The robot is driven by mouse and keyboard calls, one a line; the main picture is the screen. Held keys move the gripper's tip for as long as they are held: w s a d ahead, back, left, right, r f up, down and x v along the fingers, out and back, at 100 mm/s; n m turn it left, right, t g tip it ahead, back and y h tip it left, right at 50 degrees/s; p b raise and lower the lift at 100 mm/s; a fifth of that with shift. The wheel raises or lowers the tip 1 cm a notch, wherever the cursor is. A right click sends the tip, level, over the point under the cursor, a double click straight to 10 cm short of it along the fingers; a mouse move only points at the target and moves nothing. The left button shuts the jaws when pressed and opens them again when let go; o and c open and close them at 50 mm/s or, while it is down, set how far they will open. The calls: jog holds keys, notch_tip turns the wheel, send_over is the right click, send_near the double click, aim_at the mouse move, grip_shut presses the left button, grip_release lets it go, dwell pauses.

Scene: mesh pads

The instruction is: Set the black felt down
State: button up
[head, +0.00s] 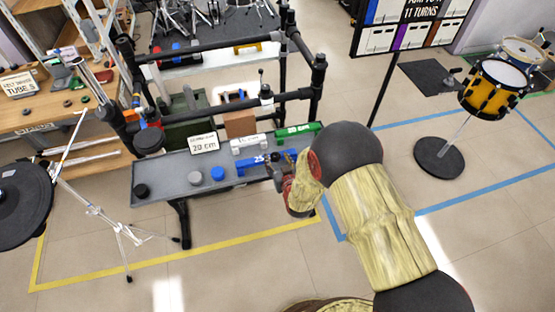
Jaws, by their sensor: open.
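A small black round piece (142,190), which looks like the black felt, rests at the left end of the narrow grey bench (170,177). My gripper (277,170) is over the right part of the bench, close beside a blue block marked 25 (254,163). It is well apart from the black piece. Its jaws are open; they are small and dark here, and my arm hides part of them. I cannot tell whether the gripper touches the blue block.
A grey round piece (195,178) and a blue one (217,174) sit on the bench. A 20 cm sign (204,143), a white block (249,144) and a green block (298,131) stand along its back. A black pipe frame (316,85) rises behind.

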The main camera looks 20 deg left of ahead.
jog(key=shift+r, duration=0.1)
jog(key=shift+r+p, duration=0.6)
jog(key=shift+p, duration=0.15)
jog(key=p+v, duration=0.2)
jog(key=v, duration=1)
jog(key=shift+f, duration=0.15)
jog(key=w+d+r+m+h, duration=0.1)
jog(key=w+d+r, duration=0.25)
jog(key=r, duration=0.35)
jog(key=w+d+r+m+h, duration=0.1)
jog(key=w+d+r+h, duration=0.1)
jog(key=d+r, duration=0.4)
jog(key=s+d+r+m+g+h, duration=0.3)
jog(key=s+d+r, duration=0.9)
jog(key=d+r, duration=0.4)
jog(key=shift+s+r+g, duration=0.25)
jog(key=shift+r+g, duration=0.05)
jog(key=shift+r, duration=0.35)
jog(key=shift+o, duration=0.6)
jog(key=s+d+r+g, duration=0.1)
jog(key=s+d, duration=0.1)
jog(key=s, duration=0.5)
jog(key=s+d+r+m+g+h, duration=0.1)
jog(key=s+d+r, duration=0.1)
jog(key=s, duration=0.5)
jog(key=shift+d+r, duration=0.25)
jog(key=shift+d, duration=0.5)
